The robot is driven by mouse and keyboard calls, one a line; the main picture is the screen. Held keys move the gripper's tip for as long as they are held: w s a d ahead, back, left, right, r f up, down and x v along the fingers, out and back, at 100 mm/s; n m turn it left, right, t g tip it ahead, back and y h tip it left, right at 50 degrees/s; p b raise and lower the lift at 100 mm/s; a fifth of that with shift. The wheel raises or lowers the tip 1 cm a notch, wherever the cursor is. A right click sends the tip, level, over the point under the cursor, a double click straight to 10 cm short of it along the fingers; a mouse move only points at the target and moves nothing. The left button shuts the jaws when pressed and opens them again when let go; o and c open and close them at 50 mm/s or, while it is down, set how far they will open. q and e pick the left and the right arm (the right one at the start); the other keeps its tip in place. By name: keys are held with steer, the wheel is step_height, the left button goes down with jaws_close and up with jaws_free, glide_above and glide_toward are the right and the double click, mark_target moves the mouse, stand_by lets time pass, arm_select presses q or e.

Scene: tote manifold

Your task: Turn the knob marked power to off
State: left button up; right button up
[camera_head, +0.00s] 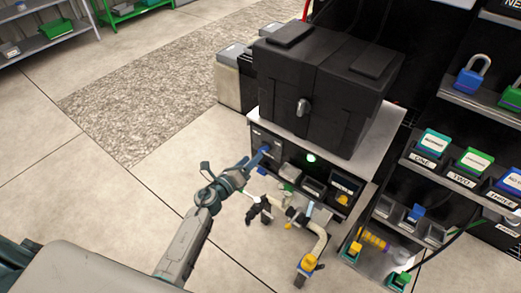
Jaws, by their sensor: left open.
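A dark control panel (259,138) sits on the front left of the cabinet, under its light top. My left gripper (262,157) is at this panel, with its fingertips close to the panel's lower part. The jaws are open. A small blue shape shows at the fingertips; I cannot tell whether it is the power knob or part of the gripper, or whether they touch. The knob's marking and setting are too small to read. My right gripper is not in view.
A large black case (325,85) stands on the cabinet top (385,140). Pipes with a yellow-ended valve (308,262) and a black handle (259,209) stand below the panel. Shelves with padlocks and labelled bins (472,160) are at the right. The floor at left is clear.

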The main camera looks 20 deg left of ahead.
mark_target(260, 150)
arm_select(q)
steer(key=x, duration=0.5)
steer(key=shift+w+d, duration=0.1)
steer(key=shift+w, duration=0.2)
steer(key=c, duration=1)
